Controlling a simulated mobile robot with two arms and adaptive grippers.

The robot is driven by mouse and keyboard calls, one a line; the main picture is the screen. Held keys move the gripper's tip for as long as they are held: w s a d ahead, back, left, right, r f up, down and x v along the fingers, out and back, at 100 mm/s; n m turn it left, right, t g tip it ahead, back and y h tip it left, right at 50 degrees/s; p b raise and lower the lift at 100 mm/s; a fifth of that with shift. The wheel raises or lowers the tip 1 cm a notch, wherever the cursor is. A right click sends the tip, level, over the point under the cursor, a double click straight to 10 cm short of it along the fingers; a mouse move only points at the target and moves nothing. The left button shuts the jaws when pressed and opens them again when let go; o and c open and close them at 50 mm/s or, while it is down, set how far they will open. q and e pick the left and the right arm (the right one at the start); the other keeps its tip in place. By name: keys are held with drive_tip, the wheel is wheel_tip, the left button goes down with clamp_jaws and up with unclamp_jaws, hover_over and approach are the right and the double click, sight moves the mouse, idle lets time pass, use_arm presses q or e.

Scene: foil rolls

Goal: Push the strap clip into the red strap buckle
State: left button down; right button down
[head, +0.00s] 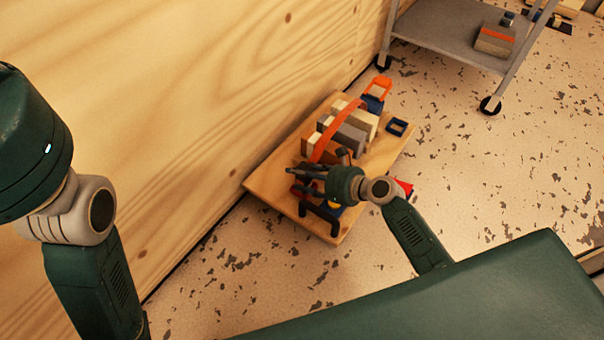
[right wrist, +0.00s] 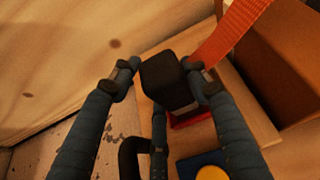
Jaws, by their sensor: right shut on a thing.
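My right gripper (head: 300,177) is low over the near end of a wooden board with boxes on it. In the right wrist view, its two fingers (right wrist: 166,78) are shut on a dark block, which looks like the strap clip (right wrist: 166,82). The orange strap (right wrist: 232,35) runs up and right from beside the right finger; in the head view the strap (head: 327,140) arches over the boxes. A red part, likely the strap buckle (right wrist: 190,119), lies just below the clip, partly hidden. I cannot tell whether they touch. My left arm shows at the left; its gripper is out of view.
The wooden board (head: 262,181) lies by a plywood wall (head: 200,100). A blue item with a yellow disc (right wrist: 212,168) and a black handle (right wrist: 130,150) are near the gripper. A grey cart (head: 450,35) stands behind.

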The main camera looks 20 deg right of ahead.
drive_tip(key=shift+f, duration=0.2)
drive_tip(key=shift+f, duration=0.45)
drive_tip(key=shift+f, duration=0.2)
idle(0.7)
drive_tip(key=c, duration=0.8)
unclamp_jaws()
